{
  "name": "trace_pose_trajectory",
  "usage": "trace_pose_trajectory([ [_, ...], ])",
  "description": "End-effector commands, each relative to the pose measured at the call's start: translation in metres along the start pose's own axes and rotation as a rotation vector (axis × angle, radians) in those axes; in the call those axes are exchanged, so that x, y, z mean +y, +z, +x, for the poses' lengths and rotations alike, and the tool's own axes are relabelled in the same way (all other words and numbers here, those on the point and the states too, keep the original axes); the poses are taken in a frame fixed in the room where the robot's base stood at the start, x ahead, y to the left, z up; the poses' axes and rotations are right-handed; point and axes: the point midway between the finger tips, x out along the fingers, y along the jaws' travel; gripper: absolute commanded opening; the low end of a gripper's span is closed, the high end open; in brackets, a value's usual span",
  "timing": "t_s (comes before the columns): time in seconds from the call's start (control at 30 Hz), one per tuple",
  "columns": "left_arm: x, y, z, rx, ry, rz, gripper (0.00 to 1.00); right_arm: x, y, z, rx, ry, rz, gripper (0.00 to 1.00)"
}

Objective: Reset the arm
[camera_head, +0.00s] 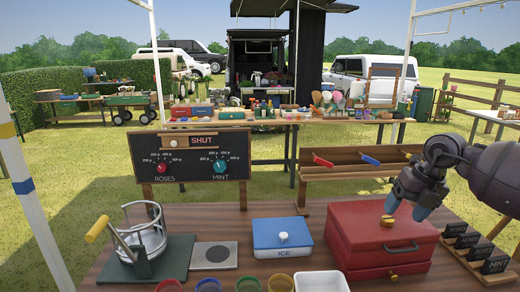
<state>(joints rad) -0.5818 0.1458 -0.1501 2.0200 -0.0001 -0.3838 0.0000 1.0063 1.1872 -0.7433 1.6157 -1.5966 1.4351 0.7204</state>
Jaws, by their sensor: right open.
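My right arm comes in from the right edge in the head view. Its gripper (405,203) is open and points down above the red box (350,232) on the wooden table. A small yellowish knob (387,220) sits on the box lid, just left of and below the fingertips. The fingers look empty, and I cannot tell how far above the lid they are. My left gripper and arm do not show.
Black label blocks (467,241) stand right of the red box. A dial board (190,157) rises behind.

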Motion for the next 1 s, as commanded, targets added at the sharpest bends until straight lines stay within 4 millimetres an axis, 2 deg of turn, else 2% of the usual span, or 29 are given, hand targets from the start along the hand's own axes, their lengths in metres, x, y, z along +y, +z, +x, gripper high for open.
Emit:
trace_pose_trajectory([
  [0.17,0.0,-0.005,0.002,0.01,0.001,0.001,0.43,0.062,0.008,-0.016,-0.105,0.306,-0.114,0.68],
  [0.3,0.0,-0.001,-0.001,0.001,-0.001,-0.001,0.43,0.126,0.006,-0.03,-0.187,0.616,-0.169,0.68],
  [0.4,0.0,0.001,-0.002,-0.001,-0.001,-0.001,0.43,0.161,0.0,-0.035,-0.233,0.839,-0.149,0.68],
  [0.53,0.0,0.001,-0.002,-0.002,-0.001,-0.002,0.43,0.191,-0.008,-0.036,-0.284,1.114,-0.035,0.68],
  [0.63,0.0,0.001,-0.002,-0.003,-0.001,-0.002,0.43,0.199,-0.012,-0.031,-0.32,1.298,0.124,0.68],
  [0.73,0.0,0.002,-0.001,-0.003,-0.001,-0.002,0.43,0.193,-0.015,-0.017,-0.349,1.44,0.34,0.68],
  [0.87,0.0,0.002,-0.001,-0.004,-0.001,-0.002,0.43,0.171,-0.02,0.012,-0.369,1.541,0.642,0.68],
  [1.0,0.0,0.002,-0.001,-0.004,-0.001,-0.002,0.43,0.139,-0.034,0.053,-0.369,1.571,0.972,0.68],
])
